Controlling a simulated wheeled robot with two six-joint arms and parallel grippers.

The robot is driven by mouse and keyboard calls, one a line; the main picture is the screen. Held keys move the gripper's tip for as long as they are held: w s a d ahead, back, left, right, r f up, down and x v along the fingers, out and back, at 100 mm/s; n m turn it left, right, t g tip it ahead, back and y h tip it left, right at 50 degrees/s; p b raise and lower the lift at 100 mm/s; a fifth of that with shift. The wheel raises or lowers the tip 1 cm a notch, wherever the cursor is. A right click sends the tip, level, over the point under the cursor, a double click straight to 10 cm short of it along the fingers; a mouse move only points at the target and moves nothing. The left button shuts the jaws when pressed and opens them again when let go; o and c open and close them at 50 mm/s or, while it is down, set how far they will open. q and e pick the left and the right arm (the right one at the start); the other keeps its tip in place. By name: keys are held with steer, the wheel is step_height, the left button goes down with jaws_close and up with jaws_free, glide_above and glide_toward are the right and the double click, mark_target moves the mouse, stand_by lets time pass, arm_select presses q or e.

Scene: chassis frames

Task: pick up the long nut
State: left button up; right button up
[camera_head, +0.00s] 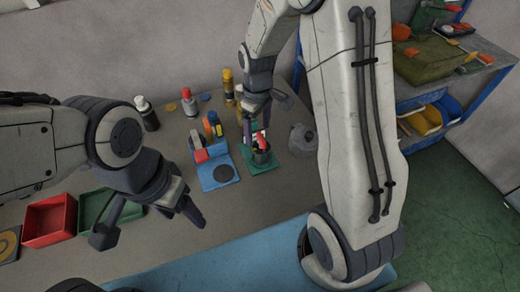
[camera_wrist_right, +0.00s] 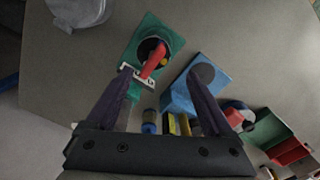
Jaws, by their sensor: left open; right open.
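I cannot make out the long nut for sure in either view. My right gripper (camera_head: 256,124) is open over the green mat (camera_head: 262,168), close to a dark cup (camera_head: 262,157) with a red piece (camera_head: 262,142) standing in it. In the right wrist view, the open fingers of the right gripper (camera_wrist_right: 160,72) point toward the mat (camera_wrist_right: 139,35) and the dark cup (camera_wrist_right: 147,48). The red piece (camera_wrist_right: 154,62) leans out of the cup between the fingertips, apart from them as far as I can see. My left gripper (camera_head: 150,222) is open and empty at the left, above the bench.
A blue mat (camera_head: 222,182) with a dark disc lies beside the green one. Red (camera_head: 50,220) and green (camera_head: 95,206) trays stand at left. Several bottles (camera_head: 189,102) stand behind. A grey jug (camera_head: 302,139) is right of the green mat. Shelving (camera_head: 445,65) is at far right.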

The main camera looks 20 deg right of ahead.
mark_target(262, 150)
steer(key=f, duration=0.5)
steer(key=shift+w+d+f+p, duration=0.15)
steer(key=shift+d+f+p, duration=0.15)
steer(key=shift+d+p, duration=0.1)
steer(key=f, duration=0.1)
steer(key=f+p, duration=0.1)
steer(key=f, duration=0.2)
steer(key=shift+d+f+p, duration=0.25)
steer(key=shift+f+p, duration=0.05)
steer(key=shift+p, duration=0.1)
steer(key=shift+f, duration=0.35)
jaws_close()
